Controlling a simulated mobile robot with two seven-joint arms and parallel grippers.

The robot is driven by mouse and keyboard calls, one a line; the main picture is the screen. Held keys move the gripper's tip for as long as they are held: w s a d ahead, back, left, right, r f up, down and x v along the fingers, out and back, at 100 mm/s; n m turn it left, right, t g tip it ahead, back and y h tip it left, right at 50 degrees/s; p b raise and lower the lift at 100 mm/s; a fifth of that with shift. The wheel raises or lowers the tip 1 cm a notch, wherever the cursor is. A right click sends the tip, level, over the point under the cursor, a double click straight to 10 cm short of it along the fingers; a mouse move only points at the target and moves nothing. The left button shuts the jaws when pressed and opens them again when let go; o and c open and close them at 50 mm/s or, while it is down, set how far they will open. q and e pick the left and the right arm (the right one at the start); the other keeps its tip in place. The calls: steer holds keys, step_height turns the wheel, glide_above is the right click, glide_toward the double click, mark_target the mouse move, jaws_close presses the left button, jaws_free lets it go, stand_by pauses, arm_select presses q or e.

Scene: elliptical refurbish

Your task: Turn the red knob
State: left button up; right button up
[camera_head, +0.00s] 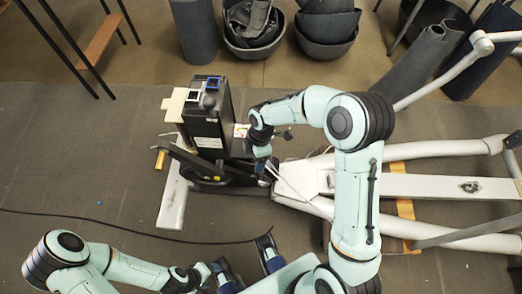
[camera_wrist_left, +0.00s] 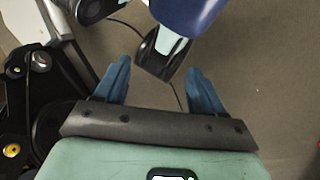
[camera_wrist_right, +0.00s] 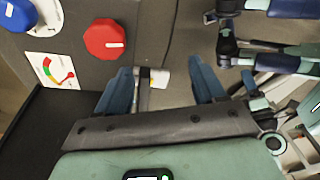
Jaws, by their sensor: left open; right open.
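The red knob (camera_wrist_right: 105,38) is a round knob with a white mark on the dark box's face. In the right wrist view it lies above and left of my right gripper (camera_wrist_right: 163,80), which is open, apart from the knob and facing the box. In the head view the knob is hidden by my right arm; the box (camera_head: 207,128) stands left of my right gripper (camera_head: 264,160). My left gripper (camera_head: 245,255) is open and empty, low in the head view, away from the box. Its spread blue fingers show in the left wrist view (camera_wrist_left: 158,68).
A gauge card (camera_wrist_right: 52,70) and a blue knob (camera_wrist_right: 18,14) sit left of the red knob. A pale metal machine frame (camera_head: 430,187) extends right. A black cable (camera_head: 130,228) lies on the floor; dark baskets (camera_head: 327,30) stand at the back.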

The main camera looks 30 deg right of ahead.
steer(key=w+d+r+n+h+b, duration=0.1)
steer(key=w+d+r+n, duration=0.15)
steer(key=r, duration=0.35)
steer(key=w+d+r+n+h+b, duration=0.1)
steer(key=w+d+r+n, duration=0.1)
steer(key=r+n, duration=0.25)
steer(key=shift+m, duration=0.4)
step_height(320, 180, down, 12)
steer(key=b, duration=0.2)
steer(key=shift+s+a+f+b, duration=0.1)
steer(key=shift+s+f+b, duration=0.05)
steer(key=shift+b, duration=0.25)
arm_select(q)
steer(key=shift+t, duration=0.3)
steer(key=f, duration=0.1)
steer(key=w+f, duration=0.1)
steer(key=f, duration=0.1)
steer(key=w+f, duration=0.1)
steer(key=f, duration=0.1)
steer(key=shift+w, duration=0.2)
arm_select(e)
steer(key=c, duration=1.1)
